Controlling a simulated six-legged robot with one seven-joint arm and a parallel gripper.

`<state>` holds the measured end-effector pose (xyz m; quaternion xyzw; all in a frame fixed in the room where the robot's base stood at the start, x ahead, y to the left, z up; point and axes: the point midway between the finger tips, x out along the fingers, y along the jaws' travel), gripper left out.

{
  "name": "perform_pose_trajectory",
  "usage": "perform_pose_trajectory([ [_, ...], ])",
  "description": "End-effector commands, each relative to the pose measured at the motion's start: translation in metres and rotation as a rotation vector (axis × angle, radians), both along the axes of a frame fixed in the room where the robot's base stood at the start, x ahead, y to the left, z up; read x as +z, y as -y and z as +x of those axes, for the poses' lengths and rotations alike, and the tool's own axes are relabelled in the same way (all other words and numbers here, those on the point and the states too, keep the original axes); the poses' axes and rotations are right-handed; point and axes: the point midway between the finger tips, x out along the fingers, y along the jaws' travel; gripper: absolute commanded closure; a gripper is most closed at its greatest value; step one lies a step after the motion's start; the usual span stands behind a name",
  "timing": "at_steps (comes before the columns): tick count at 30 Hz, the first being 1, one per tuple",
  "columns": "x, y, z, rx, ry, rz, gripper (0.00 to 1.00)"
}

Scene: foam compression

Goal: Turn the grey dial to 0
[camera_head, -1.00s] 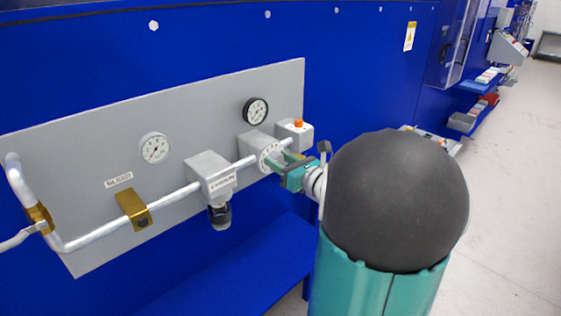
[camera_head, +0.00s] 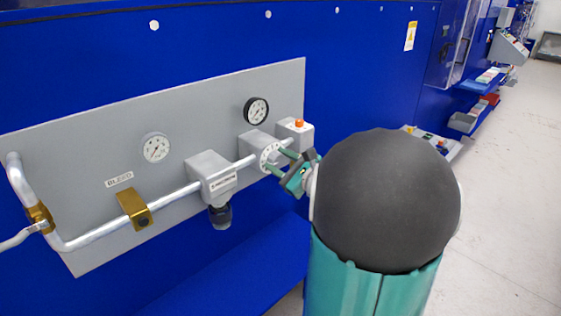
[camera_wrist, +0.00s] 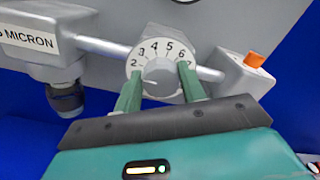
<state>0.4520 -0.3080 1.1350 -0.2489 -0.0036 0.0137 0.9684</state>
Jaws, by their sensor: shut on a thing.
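The grey dial (camera_wrist: 163,76) is a round knob in a white ring with black numbers; 2 to 6 and part of a 7 read along the top in the wrist view. A small white mark shows on the knob's lower left face. The ring's lower part is hidden. My gripper (camera_wrist: 160,72) has one green finger on each side of the knob and is shut on it. In the head view the numbered dial face (camera_head: 268,157) sits on a grey block on the pipe, with my gripper (camera_head: 279,159) at it from the right.
A grey box with an orange button (camera_head: 298,122) stands just right of the dial. A grey pipe block (camera_head: 210,178) with a black knob (camera_head: 220,216) below is to the left. Two gauges, white (camera_head: 155,148) and black-rimmed (camera_head: 256,110), sit on the panel. Open floor lies right.

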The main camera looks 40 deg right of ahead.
Motion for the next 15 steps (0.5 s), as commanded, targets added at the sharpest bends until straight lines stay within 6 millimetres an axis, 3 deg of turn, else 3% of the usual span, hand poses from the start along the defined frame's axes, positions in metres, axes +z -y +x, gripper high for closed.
perform_pose_trajectory([
  [15,-0.0015,-0.002,-0.0001,0.0,0.014,-0.484,0.82],
])
